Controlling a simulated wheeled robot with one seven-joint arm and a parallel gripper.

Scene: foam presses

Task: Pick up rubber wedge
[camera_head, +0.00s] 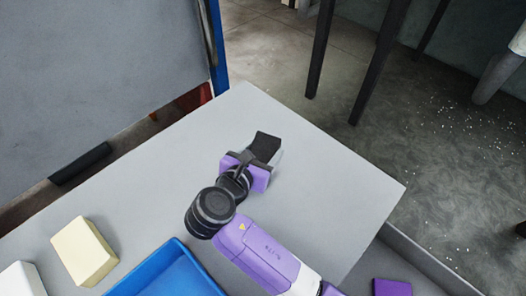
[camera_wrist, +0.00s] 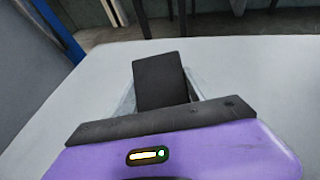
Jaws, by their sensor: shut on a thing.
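The rubber wedge (camera_head: 266,145) is a dark, nearly black block near the far middle of the grey table. In the wrist view the wedge (camera_wrist: 160,80) stands out just beyond the dark front bar of my gripper. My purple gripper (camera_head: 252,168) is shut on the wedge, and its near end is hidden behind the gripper. A pale, see-through patch shows around the wedge beside the jaws; I cannot tell what it is. I cannot tell whether the wedge touches the table.
The grey table (camera_head: 340,195) is clear on the right and at the far edge. A blue tray (camera_head: 172,262) stands at the near left. A cream block (camera_head: 84,251) and a white block (camera_head: 22,280) lie left of it. A purple object (camera_head: 391,287) is at the lower right.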

